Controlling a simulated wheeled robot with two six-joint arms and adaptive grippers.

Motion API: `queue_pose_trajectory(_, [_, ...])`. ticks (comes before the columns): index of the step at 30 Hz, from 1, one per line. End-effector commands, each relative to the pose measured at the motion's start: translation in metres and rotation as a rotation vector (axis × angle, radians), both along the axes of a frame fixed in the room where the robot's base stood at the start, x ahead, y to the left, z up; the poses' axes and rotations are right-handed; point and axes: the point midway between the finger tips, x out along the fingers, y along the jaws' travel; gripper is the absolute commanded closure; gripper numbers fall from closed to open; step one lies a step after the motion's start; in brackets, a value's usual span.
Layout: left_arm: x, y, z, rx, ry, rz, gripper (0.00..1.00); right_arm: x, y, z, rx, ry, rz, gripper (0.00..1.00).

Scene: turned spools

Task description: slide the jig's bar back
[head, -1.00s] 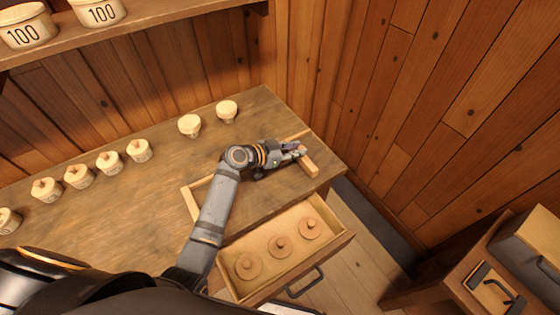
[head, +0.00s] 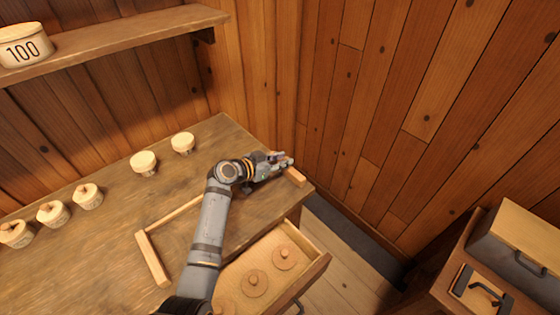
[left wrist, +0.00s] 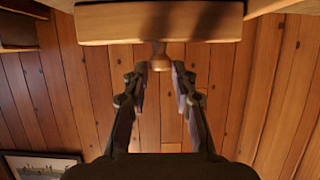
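The jig on the bench has a pale wooden end piece (head: 152,258) at the left, a thin rail (head: 175,213) and a short wooden bar (head: 295,177) near the bench's right corner. My left gripper (head: 285,161) is at this bar and hides part of it. In the left wrist view the bar (left wrist: 160,24) crosses the top, with a small turned knob (left wrist: 160,60) on it. The left gripper's fingers (left wrist: 160,72) stand apart on both sides of the knob, with a small gap at each side. My right gripper is out of view.
Several pale pots (head: 88,196) stand along the back of the bench (head: 110,240). Wooden walls close the back and right. A cabinet (head: 470,270) stands at the lower right.

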Motion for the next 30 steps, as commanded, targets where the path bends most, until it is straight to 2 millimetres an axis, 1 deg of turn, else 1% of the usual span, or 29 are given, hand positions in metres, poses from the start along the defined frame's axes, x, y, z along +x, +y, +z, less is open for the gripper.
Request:
queue_pose_trajectory(1, [0.0, 0.0, 0.0, 0.0, 0.0, 0.0, 0.64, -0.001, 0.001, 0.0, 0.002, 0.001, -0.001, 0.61])
queue_pose_trajectory(3, [0.0, 0.0, 0.0, 0.0, 0.0, 0.0, 0.54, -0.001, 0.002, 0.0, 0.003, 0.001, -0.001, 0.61])
queue_pose_trajectory(11, [0.0, 0.001, -0.001, 0.001, 0.001, 0.0, 0.54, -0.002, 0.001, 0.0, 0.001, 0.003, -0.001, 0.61])
queue_pose_trajectory(14, [-0.004, 0.005, 0.001, 0.003, 0.001, 0.001, 0.54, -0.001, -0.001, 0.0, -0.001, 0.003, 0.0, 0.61])
queue_pose_trajectory(17, [-0.014, 0.016, 0.007, 0.004, 0.0, 0.002, 0.54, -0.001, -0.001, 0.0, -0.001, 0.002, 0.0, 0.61])
queue_pose_trajectory(24, [-0.053, 0.054, 0.029, 0.008, -0.001, 0.001, 0.54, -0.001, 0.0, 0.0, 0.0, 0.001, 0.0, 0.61])
queue_pose_trajectory(27, [-0.066, 0.067, 0.036, 0.008, 0.0, 0.0, 0.54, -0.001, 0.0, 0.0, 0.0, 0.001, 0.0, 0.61])
queue_pose_trajectory(30, [-0.074, 0.074, 0.041, 0.006, 0.0, -0.001, 0.54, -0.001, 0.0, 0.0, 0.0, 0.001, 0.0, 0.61])
